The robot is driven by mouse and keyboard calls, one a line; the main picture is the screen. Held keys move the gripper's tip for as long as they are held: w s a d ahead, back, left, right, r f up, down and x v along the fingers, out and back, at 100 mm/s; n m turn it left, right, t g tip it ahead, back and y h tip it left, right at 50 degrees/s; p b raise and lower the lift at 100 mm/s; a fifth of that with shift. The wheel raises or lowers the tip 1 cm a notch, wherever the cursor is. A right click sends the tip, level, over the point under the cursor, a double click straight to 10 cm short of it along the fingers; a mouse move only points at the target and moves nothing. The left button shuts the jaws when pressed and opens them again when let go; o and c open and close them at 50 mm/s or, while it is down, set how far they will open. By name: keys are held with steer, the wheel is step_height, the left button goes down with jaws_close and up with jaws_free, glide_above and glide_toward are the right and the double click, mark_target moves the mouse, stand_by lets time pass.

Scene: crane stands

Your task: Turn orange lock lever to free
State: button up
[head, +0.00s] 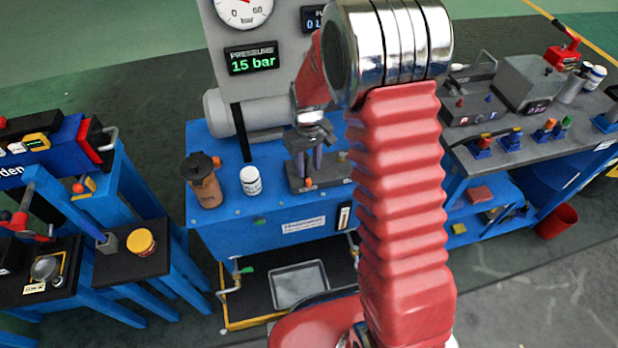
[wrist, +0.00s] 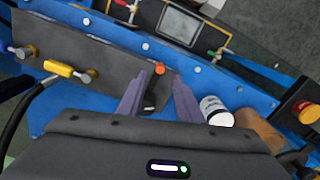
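The orange lock lever shows in the wrist view as a small orange knob (wrist: 160,68) with a dark arm below it, on a grey plate fixed to the blue stand. In the head view a bit of orange (head: 308,183) shows low by my fingers, mostly hidden. My gripper (wrist: 160,82) is open, with its purple fingers on either side of the lever and gaps on both sides. In the head view my gripper (head: 309,170) points down over the plate on the blue bench; I cannot tell whether the fingers touch anything.
A white bottle (wrist: 215,110) stands close by my right finger in the wrist view, with a brown bottle (wrist: 258,130) beyond it. A yellow-handled valve (wrist: 62,68) and a hose lie left. The pressure display (head: 252,58) reads 15 bar. A grey tray (head: 299,285) lies below the bench.

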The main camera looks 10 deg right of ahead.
mark_target(308, 180)
step_height(308, 180, down, 6)
steer(key=shift+f, duration=0.25)
jaws_close()
stand_by(0.5)
steer(key=shift+d, duration=0.2)
steer(key=shift+a, duration=0.2)
